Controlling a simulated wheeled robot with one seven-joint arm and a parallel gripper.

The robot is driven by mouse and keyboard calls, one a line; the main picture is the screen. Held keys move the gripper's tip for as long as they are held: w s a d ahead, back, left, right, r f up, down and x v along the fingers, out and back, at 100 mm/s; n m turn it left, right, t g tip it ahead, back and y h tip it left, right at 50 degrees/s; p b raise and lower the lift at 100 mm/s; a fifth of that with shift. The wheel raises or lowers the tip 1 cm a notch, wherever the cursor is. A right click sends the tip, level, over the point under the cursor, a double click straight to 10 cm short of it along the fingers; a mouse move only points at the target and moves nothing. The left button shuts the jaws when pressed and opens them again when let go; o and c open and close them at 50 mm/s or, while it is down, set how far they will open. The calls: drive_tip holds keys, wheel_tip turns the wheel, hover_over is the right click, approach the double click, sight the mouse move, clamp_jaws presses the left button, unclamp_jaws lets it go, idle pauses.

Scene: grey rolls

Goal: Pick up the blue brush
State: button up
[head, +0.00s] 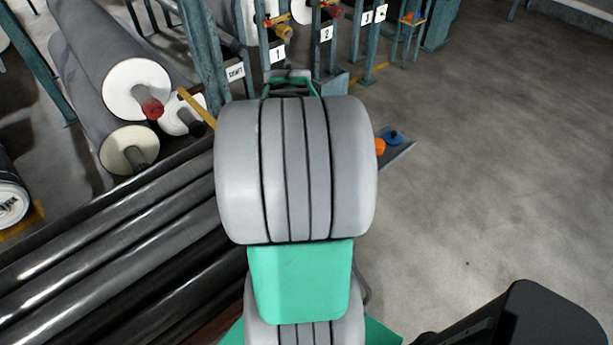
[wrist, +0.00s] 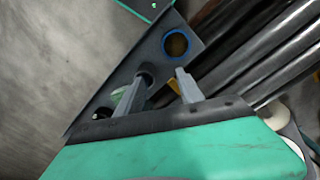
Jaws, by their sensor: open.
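A small blue thing (head: 393,137) lies on a dark grey surface in the head view, just right of my arm. It may be the blue brush, but it is too small to tell. In the wrist view a blue ring-shaped thing (wrist: 176,43) with a brownish middle lies on a grey plate, beyond my fingertips. I cannot tell whether it is the same thing. My gripper (wrist: 162,76) is open, with its two grey fingers apart and nothing seen held between them. My arm hides the gripper in the head view.
The grey plate (wrist: 85,113) also bears a greenish item (wrist: 118,93) near the left finger. An orange item (head: 380,147) sits beside the blue thing. Long dark rolls (head: 110,235) fill the left, with pale-ended rolls (head: 130,90) behind. Open floor (head: 490,170) lies right.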

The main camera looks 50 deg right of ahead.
drive_tip(key=d, duration=0.1)
drive_tip(key=s+d, duration=0.1)
drive_tip(key=d, duration=0.1)
drive_tip(key=d+r, duration=0.1)
drive_tip(key=d, duration=0.1)
drive_tip(key=shift+s+d, duration=0.1)
drive_tip(key=shift+s, duration=0.1)
drive_tip(key=shift+d+f, duration=0.1)
drive_tip(key=shift+f, duration=0.15)
drive_tip(key=f+p, duration=0.1)
drive_tip(key=f, duration=0.6)
drive_tip(key=shift+w+p, duration=0.2)
drive_tip(key=shift+p, duration=0.2)
drive_tip(key=shift+c, duration=0.5)
clamp_jaws()
